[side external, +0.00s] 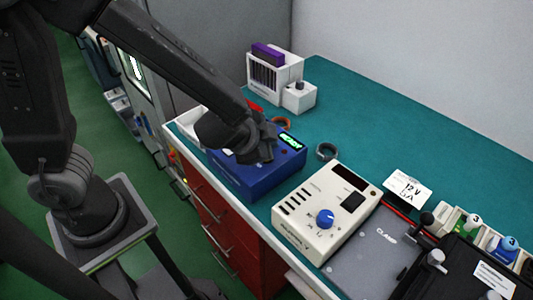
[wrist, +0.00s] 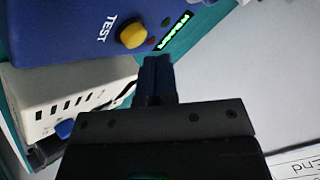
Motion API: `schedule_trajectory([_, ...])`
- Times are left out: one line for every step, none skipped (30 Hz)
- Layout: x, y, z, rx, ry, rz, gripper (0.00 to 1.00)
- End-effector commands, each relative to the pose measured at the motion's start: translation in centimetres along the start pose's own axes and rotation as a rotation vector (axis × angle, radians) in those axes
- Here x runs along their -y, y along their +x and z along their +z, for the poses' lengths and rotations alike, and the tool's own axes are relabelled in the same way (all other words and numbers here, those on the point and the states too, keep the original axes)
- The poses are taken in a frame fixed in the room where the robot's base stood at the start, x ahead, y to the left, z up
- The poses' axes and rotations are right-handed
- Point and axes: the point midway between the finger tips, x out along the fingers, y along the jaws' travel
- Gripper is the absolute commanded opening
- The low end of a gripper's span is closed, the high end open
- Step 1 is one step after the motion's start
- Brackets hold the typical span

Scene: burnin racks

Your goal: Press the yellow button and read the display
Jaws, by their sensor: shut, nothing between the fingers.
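The blue box (side external: 265,178) stands on the teal bench and fills the top left of the wrist view (wrist: 60,30). The round yellow button (wrist: 132,35) sits on its face beside the white word TEST. A small display (wrist: 174,34) with lit green characters lies next to it and also shows in the side view (side external: 291,140); the characters are too blurred to read surely. My gripper (wrist: 154,60) is shut and empty, its tips appearing just below the button and apart from it in the wrist picture. In the side view my gripper hides the button.
A cream device (side external: 305,240) with a blue knob (side external: 325,218) stands nearer the front. A white rack (side external: 272,78) with a purple item stands at the back. Teal bench is clear behind.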

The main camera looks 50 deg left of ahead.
Motion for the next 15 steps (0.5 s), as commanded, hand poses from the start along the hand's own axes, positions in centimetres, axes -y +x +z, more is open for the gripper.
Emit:
schedule_trajectory([0.0,0.0,0.0,0.0,0.0,0.0,0.0])
schedule_trajectory([0.0,0.0,0.0,0.0,0.0,0.0,0.0])
schedule_trajectory([0.0,0.0,0.0,0.0,0.0,0.0,0.0])
schedule_trajectory([0.0,0.0,0.0,0.0,0.0,0.0,0.0])
schedule_trajectory([0.0,0.0,0.0,0.0,0.0,0.0,0.0])
schedule_trajectory([-0.01,0.01,0.01,0.0,0.0,0.0,0.0])
schedule_trajectory([-0.03,0.04,0.03,0.0,0.0,0.0,0.0])
schedule_trajectory([-0.06,0.07,0.06,0.001,0.0,0.0,0.0])
schedule_trajectory([-0.12,0.13,0.11,0.001,0.001,0.0,0.0])
schedule_trajectory([-0.18,0.19,0.16,0.001,0.002,0.001,0.0])
schedule_trajectory([-0.23,0.27,0.21,0.001,0.002,0.001,0.0])
schedule_trajectory([-0.32,0.37,0.29,0.001,0.002,0.001,0.0])
schedule_trajectory([-0.38,0.45,0.34,0.002,0.003,0.001,0.0])
schedule_trajectory([-0.44,0.51,0.39,0.002,0.002,0.001,0.0])
schedule_trajectory([-0.47,0.57,0.42,0.001,0.002,0.001,0.0])
